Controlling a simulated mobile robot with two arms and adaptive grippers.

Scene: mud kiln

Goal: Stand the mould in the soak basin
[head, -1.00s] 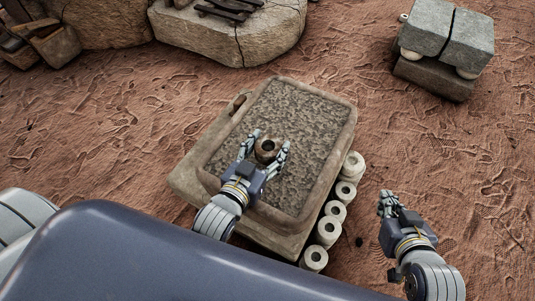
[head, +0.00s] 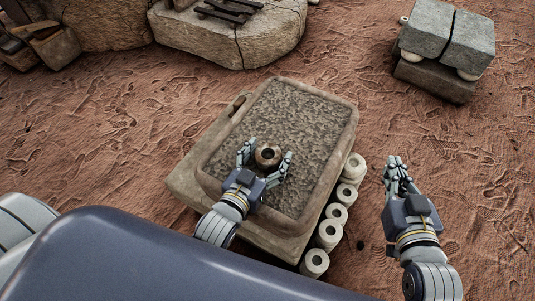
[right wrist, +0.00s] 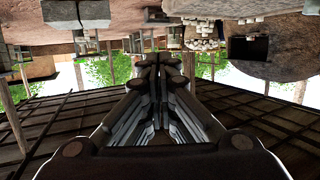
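The soak basin (head: 318,110) is a shallow rectangular stone-coloured trough with a mottled grey-brown fill, seen in the head view's middle. The mould (head: 268,156), a small brown ring-like piece with a dark hole, is in the basin's lower middle part. My left gripper (head: 264,161) is open, one finger on each side of the mould, with visible gaps. My right gripper (head: 395,165) is off to the right of the basin, over bare ground. Its fingers are together and empty, as the right wrist view (right wrist: 163,62) also shows.
Several pale hollow cylinders (head: 329,233) lie along the basin's right side. A block of grey stones (head: 447,45) stands at the back right. A large stone slab (head: 235,38) is at the back. Bare reddish ground surrounds the basin.

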